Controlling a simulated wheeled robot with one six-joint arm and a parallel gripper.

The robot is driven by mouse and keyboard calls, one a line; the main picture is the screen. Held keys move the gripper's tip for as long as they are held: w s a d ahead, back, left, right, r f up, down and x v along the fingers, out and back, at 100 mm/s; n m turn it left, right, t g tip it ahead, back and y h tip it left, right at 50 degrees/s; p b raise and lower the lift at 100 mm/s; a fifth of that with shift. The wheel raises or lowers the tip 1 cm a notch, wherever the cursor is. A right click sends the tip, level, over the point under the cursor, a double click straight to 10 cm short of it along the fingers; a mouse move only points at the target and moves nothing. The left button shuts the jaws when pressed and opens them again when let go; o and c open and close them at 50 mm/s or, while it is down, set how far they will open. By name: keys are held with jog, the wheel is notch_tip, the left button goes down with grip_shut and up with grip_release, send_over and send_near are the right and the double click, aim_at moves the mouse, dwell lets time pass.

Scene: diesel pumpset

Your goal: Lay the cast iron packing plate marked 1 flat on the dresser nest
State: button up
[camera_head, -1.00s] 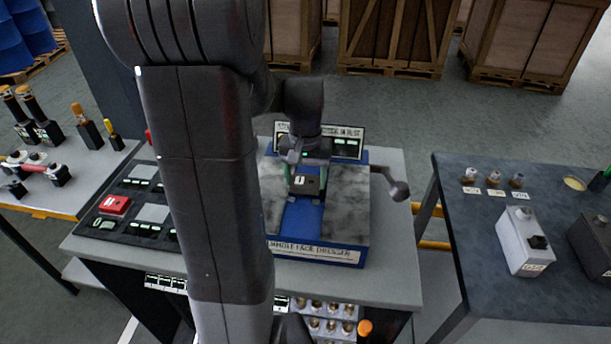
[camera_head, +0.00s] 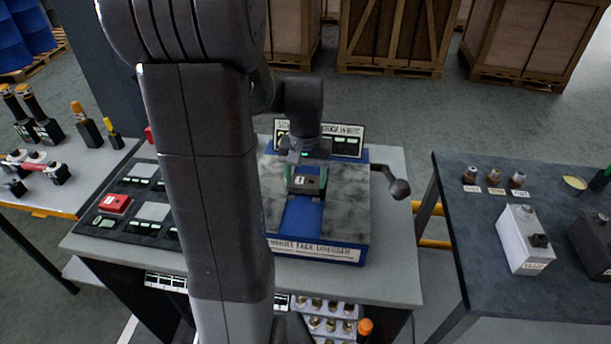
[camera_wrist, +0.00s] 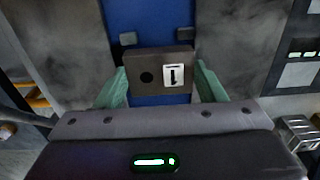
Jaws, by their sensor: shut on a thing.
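The packing plate (camera_wrist: 160,86) is a dark block with a white label marked 1 and a round dark hole, seen close up in the wrist view. My gripper (camera_wrist: 161,88) is shut on it, with one green finger on each side. In the head view the plate (camera_head: 304,183) is at my gripper (camera_head: 305,180), over the blue channel of the dresser (camera_head: 318,252). The blue nest strip (camera_wrist: 148,22) runs between two grey mottled slabs, with two small dark stops just beyond the plate. I cannot tell whether the plate touches the nest.
A crank handle (camera_head: 397,186) sticks out at the dresser's right. A lettered sign panel (camera_head: 350,141) stands behind it. A red block (camera_head: 113,205) sits on the panel at left. A dark bench (camera_head: 490,262) with a grey box (camera_head: 523,240) is at right.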

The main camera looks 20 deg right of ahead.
jog(key=o, duration=1.4)
jog(key=shift+f, duration=0.1)
jog(key=shift+c, duration=0.2)
notch_tip(320, 180, up, 14)
notch_tip(320, 180, up, 6)
jog(key=p, duration=0.6)
jog(key=shift+f, duration=0.1)
